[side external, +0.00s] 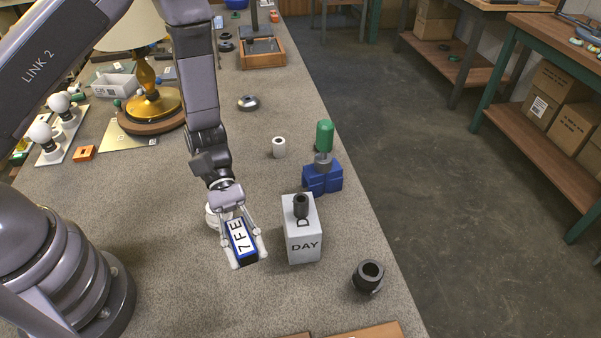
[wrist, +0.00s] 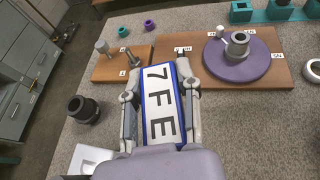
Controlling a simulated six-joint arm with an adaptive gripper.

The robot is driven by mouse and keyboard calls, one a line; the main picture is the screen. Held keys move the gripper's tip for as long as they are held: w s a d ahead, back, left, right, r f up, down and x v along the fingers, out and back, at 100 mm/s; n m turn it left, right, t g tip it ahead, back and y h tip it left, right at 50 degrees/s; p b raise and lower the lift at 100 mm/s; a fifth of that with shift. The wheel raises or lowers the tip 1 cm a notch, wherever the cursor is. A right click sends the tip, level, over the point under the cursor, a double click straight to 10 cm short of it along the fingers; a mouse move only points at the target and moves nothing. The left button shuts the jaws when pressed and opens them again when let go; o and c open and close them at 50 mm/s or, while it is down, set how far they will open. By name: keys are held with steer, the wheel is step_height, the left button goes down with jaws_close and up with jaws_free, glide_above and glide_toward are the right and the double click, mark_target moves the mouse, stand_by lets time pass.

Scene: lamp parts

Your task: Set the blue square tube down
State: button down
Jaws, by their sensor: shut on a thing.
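The blue square tube (side external: 242,238) carries a white label reading 7FE. My gripper (side external: 248,260) is shut on it, with one finger along each side. In the wrist view the tube (wrist: 162,104) lies between the two fingers of my gripper (wrist: 154,62), label facing the camera. In the side view the tube is tilted, just left of the grey DAY box. I cannot tell how far its lower end is from the table; its underside is hidden.
The grey DAY box (side external: 303,242) has a black ring (side external: 301,206) on top. A black collar (side external: 369,276) is near the table's right edge. A blue block (side external: 322,179) stands behind the box. The wrist view shows a brown board (wrist: 280,75) with a purple disc (wrist: 222,68).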

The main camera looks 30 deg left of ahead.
steer(key=w+a+n+t+h, duration=0.1)
steer(key=w+a+n+t, duration=0.1)
steer(key=w+n+t, duration=0.35)
steer(key=w+a+n+t+h, duration=0.1)
steer(key=w+a+n+t, duration=0.15)
steer(key=w, duration=0.55)
steer(key=n+t+y, duration=0.4)
steer(key=n+t, duration=0.4)
steer(key=t, duration=0.1)
glide_above(261, 179)
steer(key=shift+m, duration=0.3)
step_height(261, 179, down, 14)
steer(key=shift+a+f, duration=0.1)
steer(key=shift+f, duration=0.25)
steer(key=shift+f, duration=0.1)
steer(key=c, duration=0.8)
jaws_free()
